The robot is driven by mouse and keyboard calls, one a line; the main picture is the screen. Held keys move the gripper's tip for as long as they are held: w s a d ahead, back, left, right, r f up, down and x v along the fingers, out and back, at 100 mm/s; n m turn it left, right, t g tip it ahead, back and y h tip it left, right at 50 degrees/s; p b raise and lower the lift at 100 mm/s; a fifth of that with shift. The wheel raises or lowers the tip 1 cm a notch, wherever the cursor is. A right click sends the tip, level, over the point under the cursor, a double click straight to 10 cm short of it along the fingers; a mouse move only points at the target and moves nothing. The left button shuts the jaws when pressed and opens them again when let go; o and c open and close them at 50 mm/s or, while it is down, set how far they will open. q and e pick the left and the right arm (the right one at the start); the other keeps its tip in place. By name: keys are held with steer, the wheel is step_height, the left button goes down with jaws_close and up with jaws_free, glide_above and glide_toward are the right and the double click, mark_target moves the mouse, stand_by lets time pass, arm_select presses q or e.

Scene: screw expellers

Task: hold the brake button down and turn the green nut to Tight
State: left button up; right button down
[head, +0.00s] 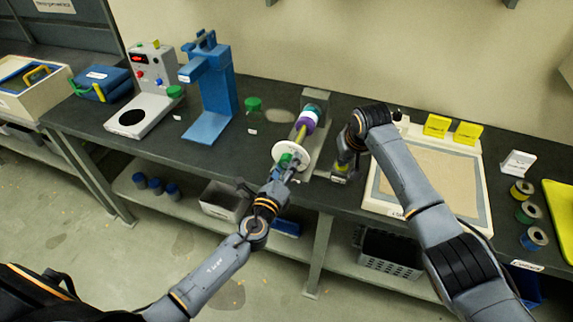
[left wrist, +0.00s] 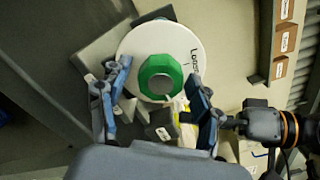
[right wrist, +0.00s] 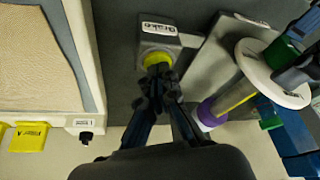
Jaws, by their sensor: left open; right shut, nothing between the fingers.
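The green nut (left wrist: 160,78) sits at the centre of a white disc (left wrist: 134,45) with a partly readable "Loos…" label. The nut also shows in the head view (head: 286,160). My left gripper (left wrist: 158,80) is open, with one finger on each side of the nut; I cannot tell whether they touch it. The yellow brake button (right wrist: 155,59) stands on a grey block labelled "Brake" (right wrist: 160,30), right of the spool machine in the head view. My right gripper (right wrist: 158,78) is shut and empty, its tips at the button. How far the button is pressed is unclear.
The spool shaft carries a purple ring (head: 307,118). A blue press (head: 212,95) and a control box (head: 152,66) stand to the left. A framed tray (head: 425,175) with yellow signs (head: 437,125) lies to the right. The front table edge is close beneath the arms.

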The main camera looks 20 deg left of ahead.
arm_select(q)
steer(key=n, duration=0.3)
steer(key=shift+n, duration=0.3)
steer(key=n, duration=0.4)
steer(key=c, duration=0.9)
steer(key=shift+o, duration=0.2)
steer(key=m, duration=0.6)
steer(key=shift+m, duration=0.4)
steer(key=o, duration=0.9)
steer(key=shift+c, duration=0.2)
steer(key=s, duration=0.8)
